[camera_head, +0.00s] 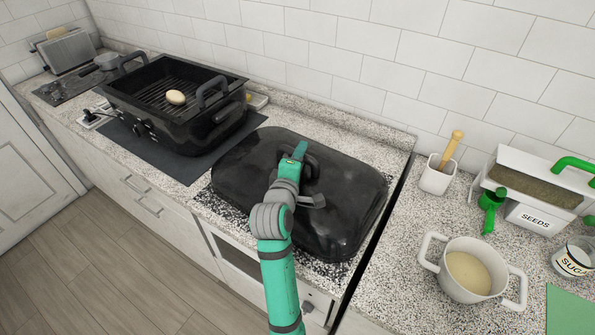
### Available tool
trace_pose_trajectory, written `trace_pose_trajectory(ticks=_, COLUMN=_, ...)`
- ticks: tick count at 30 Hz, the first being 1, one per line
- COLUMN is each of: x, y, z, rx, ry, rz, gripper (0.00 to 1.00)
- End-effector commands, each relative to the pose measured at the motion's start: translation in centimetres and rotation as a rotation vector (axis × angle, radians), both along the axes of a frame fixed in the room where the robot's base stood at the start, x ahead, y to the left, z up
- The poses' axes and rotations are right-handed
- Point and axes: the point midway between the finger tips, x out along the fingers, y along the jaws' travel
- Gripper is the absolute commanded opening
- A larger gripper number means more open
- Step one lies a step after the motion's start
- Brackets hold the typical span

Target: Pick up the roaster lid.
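The roaster lid (345,215), black, glossy and domed, lies on the speckled counter in the middle of the head view. A dark handle (313,163) shows on its top, partly hidden by my arm. My green and grey arm reaches over the lid from the front. My gripper (303,172) is at the handle; its fingers are mostly hidden by the wrist, so I cannot tell whether they touch or hold the handle. The black roaster (190,120) stands open on a dark mat to the left, with a pale oval item (175,97) on its rack.
A white pot (468,273), a white holder (438,177) with a wooden-handled tool, a seeds planter (540,217) and a sugar jar (572,260) stand on the right counter. A dark gap separates the counters. A toaster (68,52) stands far left. A tiled wall runs behind.

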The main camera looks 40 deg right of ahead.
Motion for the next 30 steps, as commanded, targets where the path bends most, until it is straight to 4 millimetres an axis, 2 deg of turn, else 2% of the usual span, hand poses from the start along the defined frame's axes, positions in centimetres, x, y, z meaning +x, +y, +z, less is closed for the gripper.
trace_pose_trajectory(ticks=3, x=-0.02, y=0.01, z=0.0, rx=0.0, ry=0.0, rz=0.0, gripper=0.28)
trace_pose_trajectory(ticks=4, x=-0.03, y=0.02, z=0.0, rx=0.0, ry=0.0, rz=0.0, gripper=0.24)
trace_pose_trajectory(ticks=7, x=-0.03, y=0.02, z=0.01, rx=0.0, ry=0.0, rz=0.0, gripper=0.0)
trace_pose_trajectory(ticks=30, x=-0.05, y=0.06, z=-0.02, rx=0.001, ry=0.001, rz=0.0, gripper=0.0)
